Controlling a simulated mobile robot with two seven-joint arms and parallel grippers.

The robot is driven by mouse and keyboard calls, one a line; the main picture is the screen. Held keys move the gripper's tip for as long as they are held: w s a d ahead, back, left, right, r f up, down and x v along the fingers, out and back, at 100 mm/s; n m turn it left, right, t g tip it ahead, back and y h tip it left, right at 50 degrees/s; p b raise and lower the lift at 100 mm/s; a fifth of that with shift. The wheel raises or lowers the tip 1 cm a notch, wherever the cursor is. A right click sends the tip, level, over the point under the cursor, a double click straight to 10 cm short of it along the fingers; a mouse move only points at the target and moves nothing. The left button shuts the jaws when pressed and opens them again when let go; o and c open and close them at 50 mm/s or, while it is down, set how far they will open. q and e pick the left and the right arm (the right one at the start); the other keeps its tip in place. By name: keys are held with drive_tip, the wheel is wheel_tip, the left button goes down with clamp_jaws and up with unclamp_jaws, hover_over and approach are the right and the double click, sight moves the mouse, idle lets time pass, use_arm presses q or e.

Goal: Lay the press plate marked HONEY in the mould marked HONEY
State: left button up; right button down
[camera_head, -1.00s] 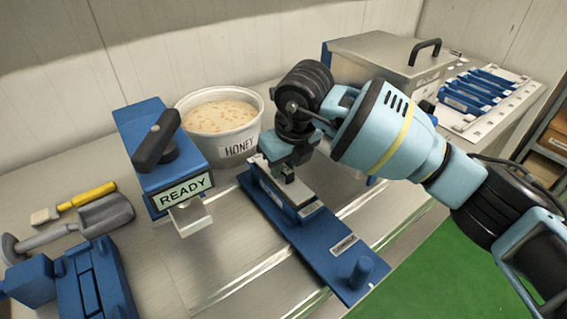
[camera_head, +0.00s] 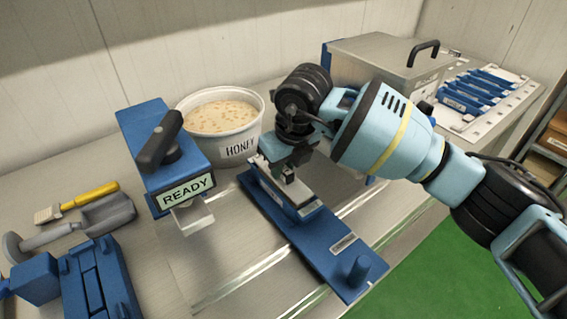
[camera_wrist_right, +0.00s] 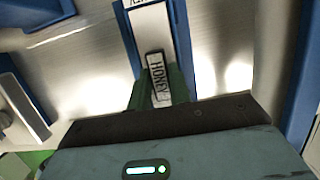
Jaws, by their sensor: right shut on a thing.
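My right gripper (camera_head: 290,176) is above the upper part of a long blue mould (camera_head: 325,262) on the bench. In the right wrist view its green fingers (camera_wrist_right: 160,90) are shut on a piece with a label reading HONEY (camera_wrist_right: 158,76), the press plate. A pale bar (camera_head: 304,203) shows below the fingers, within the outline of the blue mould; I cannot tell whether it is seated. The mould has a peg at its near end and a small label (camera_head: 343,244) too small to read. My left gripper is not in view.
A white tub marked HONEY (camera_head: 238,150) stands behind the mould. A blue device marked READY (camera_head: 170,150) stands to the left. A brush (camera_head: 85,198), a scoop (camera_head: 108,214) and another blue fixture (camera_head: 95,280) lie further left. A metal box (camera_head: 375,65) and a rack (camera_head: 490,100) stand at the back right.

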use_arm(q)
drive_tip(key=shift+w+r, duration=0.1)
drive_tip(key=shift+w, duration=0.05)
use_arm(e)
drive_tip(key=shift+f, duration=0.15)
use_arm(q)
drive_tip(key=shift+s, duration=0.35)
use_arm(e)
drive_tip(key=shift+f, duration=0.2)
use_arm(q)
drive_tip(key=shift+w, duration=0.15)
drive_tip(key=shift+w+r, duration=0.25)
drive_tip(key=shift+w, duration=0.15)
use_arm(e)
drive_tip(key=shift+f, duration=0.2)
drive_tip(key=c, duration=1.2)
unclamp_jaws()
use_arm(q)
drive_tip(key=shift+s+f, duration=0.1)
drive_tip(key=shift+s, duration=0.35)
use_arm(e)
drive_tip(key=o, duration=0.4)
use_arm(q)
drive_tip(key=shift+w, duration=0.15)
